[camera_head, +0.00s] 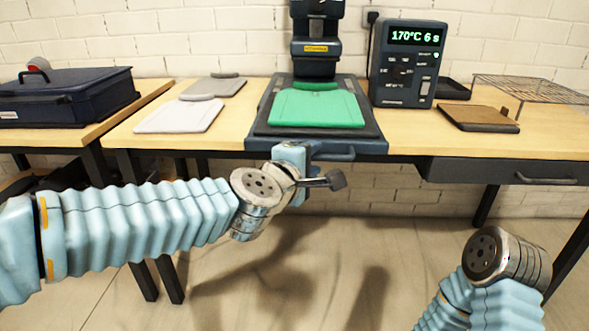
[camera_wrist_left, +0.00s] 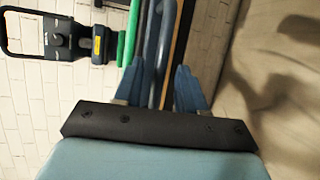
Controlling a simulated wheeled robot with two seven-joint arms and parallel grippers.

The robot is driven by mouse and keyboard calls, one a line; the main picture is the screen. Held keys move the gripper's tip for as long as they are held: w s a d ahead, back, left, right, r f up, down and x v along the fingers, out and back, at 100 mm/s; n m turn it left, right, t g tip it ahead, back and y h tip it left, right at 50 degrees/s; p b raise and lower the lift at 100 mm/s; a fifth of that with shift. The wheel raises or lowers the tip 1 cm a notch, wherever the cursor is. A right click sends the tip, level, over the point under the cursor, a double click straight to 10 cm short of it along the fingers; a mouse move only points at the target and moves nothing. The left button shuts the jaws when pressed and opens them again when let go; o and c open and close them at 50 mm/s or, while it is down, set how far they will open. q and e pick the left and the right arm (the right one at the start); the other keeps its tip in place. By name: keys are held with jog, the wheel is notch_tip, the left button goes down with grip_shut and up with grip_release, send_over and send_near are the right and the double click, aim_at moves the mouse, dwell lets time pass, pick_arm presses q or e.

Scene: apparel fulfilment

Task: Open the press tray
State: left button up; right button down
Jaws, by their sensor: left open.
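The press tray (camera_head: 258,125) is a dark slab with a green pad (camera_head: 315,109) on it, on the table below the press head (camera_head: 316,50). Its blue-grey handle (camera_head: 338,155) runs along the front edge. My left gripper (camera_head: 302,160) is at the handle's left part and partly hides it. In the left wrist view, my left gripper (camera_wrist_left: 158,74) is open, with its fingers on either side of the handle bar (camera_wrist_left: 157,50). I cannot tell whether either finger touches it. My right arm shows at the lower right, but its gripper is not visible.
A control box (camera_head: 403,65) reading 170°C 6 s stands right of the press. Grey boards (camera_head: 180,117) lie to the left, a brown board (camera_head: 477,119) and wire rack (camera_head: 535,89) to the right. A drawer (camera_head: 505,172) is under the table. The floor in front is clear.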

pick_arm(q)
jog(key=p+v, duration=0.2)
jog(key=v, duration=0.9)
jog(key=shift+s, duration=0.35)
jog(key=shift+a+r, duration=0.1)
jog(key=w+a+f+m+g+y, duration=0.1)
jog(key=w+a+f+m+g, duration=0.15)
jog(key=f, duration=1.25)
jog(key=w+a+f+m+g+y, duration=0.1)
jog(key=w+f+m+g+y, duration=0.2)
jog(key=f, duration=1.2)
jog(key=s+a+f+m+g+h, duration=0.1)
jog(key=s+f+m+g, duration=0.2)
jog(key=s+f, duration=0.5)
jog(key=s+a+f+m+g+h, duration=0.1)
jog(key=s+f+m+g, duration=0.3)
jog(key=s+f, duration=0.5)
notch_tip(320, 180, down, 9)
jog(key=shift+a+r+g, duration=0.25)
jog(key=shift+a+g, duration=0.1)
jog(key=shift+g, duration=0.4)
